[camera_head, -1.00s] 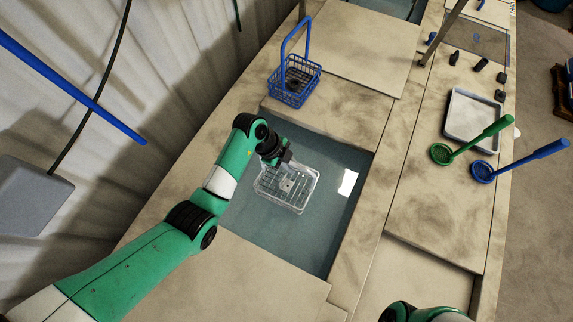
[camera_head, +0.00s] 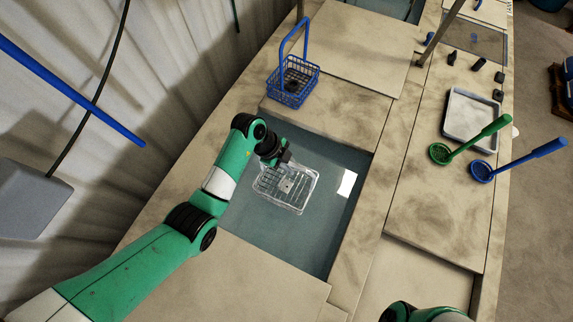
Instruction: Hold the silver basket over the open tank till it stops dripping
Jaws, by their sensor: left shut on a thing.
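The silver basket (camera_head: 285,188) is a pale wire basket over the open tank (camera_head: 320,235), which holds blue-grey liquid. My left gripper (camera_head: 285,160) is shut on the silver basket at its upper edge, with the green arm reaching in from the left. The basket looks close to level. I cannot tell how far its bottom is above the liquid, and no drips can be made out. Of my right arm only a green part shows at the bottom edge; its gripper is out of view.
A blue basket (camera_head: 292,82) with a tall handle stands on the ledge behind the tank. On the right counter are a white tray (camera_head: 473,120), a green ladle (camera_head: 470,140), a blue ladle (camera_head: 520,160) and several small dark pieces. A pale cover (camera_head: 240,280) lies before the tank.

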